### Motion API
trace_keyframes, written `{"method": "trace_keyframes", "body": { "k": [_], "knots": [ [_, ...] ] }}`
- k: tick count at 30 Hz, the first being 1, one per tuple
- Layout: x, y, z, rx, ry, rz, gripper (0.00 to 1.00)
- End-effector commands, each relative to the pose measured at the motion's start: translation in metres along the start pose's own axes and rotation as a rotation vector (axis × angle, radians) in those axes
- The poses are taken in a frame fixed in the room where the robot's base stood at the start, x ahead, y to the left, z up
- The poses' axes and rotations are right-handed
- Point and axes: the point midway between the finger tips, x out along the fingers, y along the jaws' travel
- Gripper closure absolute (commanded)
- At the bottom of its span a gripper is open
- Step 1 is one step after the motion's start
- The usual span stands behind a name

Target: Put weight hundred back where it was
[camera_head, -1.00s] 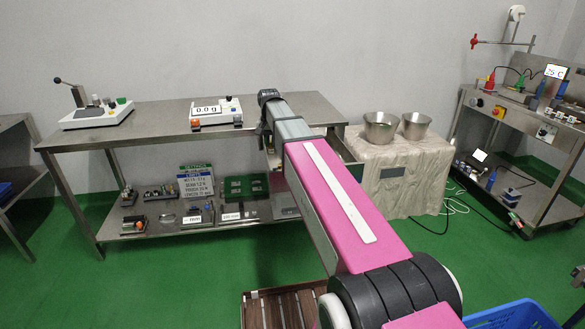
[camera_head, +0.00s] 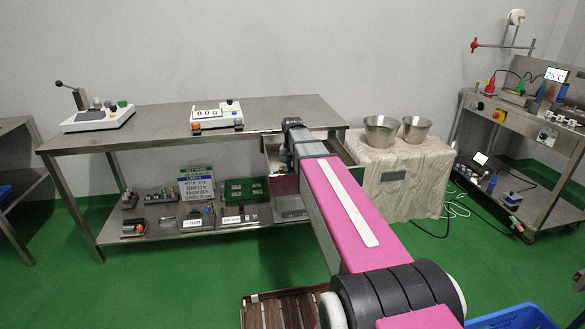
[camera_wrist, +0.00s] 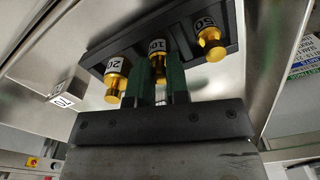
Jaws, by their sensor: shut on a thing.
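In the wrist view my gripper (camera_wrist: 160,88) has its two green fingers closed on the brass weight hundred (camera_wrist: 157,47), whose label is partly visible as "10". It is in line with the dark weight holder (camera_wrist: 187,40), between a weight labelled 20 (camera_wrist: 115,72) and a weight labelled 50 (camera_wrist: 209,40). I cannot tell whether the held weight is fully seated in the holder. In the head view my arm ends by the open drawer below the right end of the steel table (camera_head: 165,120), and the fingers are hidden.
The scale (camera_head: 216,115) on the table shows 0.0 g. Two metal bowls (camera_head: 381,131) stand on a covered stand to the right. A lower shelf (camera_head: 150,232) holds trays.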

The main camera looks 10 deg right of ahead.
Motion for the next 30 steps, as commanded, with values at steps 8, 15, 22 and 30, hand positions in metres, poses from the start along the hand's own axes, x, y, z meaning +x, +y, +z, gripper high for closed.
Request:
{"method": "trace_keyframes", "body": {
  "k": [8, 15, 22, 30],
  "knots": [
    [0.001, 0.000, 0.000, 0.000, 0.001, 0.000, 1.00],
    [0.002, 0.000, 0.000, 0.000, 0.001, 0.000, 0.50],
    [0.000, 0.000, 0.000, 0.000, 0.001, 0.000, 0.50],
    [-0.029, 0.000, 0.000, 0.000, 0.003, -0.001, 0.50]
  ]
}}
